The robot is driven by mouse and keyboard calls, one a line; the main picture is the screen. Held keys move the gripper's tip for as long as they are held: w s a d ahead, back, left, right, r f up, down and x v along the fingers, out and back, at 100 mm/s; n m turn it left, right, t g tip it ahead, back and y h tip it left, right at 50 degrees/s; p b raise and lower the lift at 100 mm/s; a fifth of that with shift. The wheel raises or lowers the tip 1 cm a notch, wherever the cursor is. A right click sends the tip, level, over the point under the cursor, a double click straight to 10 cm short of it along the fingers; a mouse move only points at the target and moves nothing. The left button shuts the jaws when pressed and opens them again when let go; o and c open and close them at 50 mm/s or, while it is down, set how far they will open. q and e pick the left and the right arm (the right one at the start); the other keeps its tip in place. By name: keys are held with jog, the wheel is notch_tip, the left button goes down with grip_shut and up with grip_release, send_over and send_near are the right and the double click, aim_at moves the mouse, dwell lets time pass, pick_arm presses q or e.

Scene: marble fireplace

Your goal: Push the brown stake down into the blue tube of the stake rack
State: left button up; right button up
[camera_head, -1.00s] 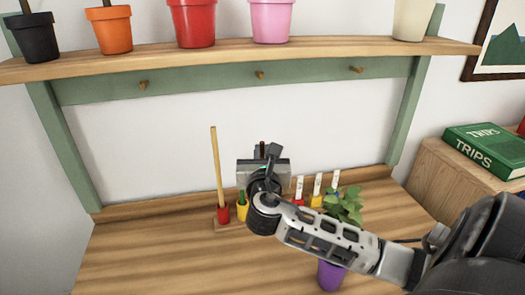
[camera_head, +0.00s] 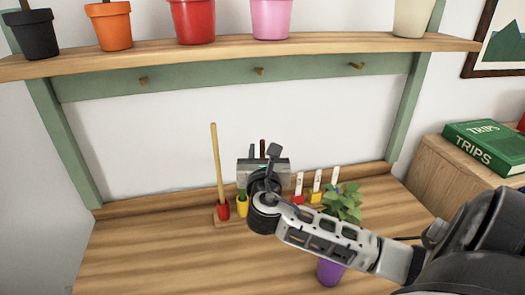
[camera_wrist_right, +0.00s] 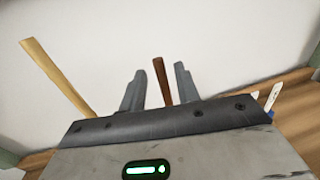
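The brown stake (camera_head: 262,147) shows as a short tip above my right gripper in the head view. In the right wrist view the brown stake (camera_wrist_right: 161,80) stands upright, slightly tilted, between the two grey fingers, with a gap on each side. My right gripper (camera_head: 262,154) is open around it, also in the wrist view (camera_wrist_right: 160,88). The stake rack (camera_head: 226,223) shows its left end, with a red tube (camera_head: 222,211) holding a tall pale stake (camera_head: 217,165) and a yellow tube (camera_head: 242,208). The blue tube is hidden behind my gripper. My left gripper is not in view.
Right of my gripper stand white labels (camera_head: 317,181) in small coloured holders and a leafy plant (camera_head: 343,202). A purple pot (camera_head: 330,272) is partly behind my right arm. A shelf with pots (camera_head: 240,52) hangs above. The front left tabletop (camera_head: 150,260) is clear.

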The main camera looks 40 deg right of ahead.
dwell(0.3)
jog(key=shift+s+a, duration=0.2)
jog(key=shift+a, duration=0.05)
pick_arm(q)
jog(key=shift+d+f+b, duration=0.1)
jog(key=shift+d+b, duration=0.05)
jog(key=shift+b, duration=0.45)
pick_arm(e)
jog(key=v, duration=1.5)
jog(key=shift+s, duration=0.2)
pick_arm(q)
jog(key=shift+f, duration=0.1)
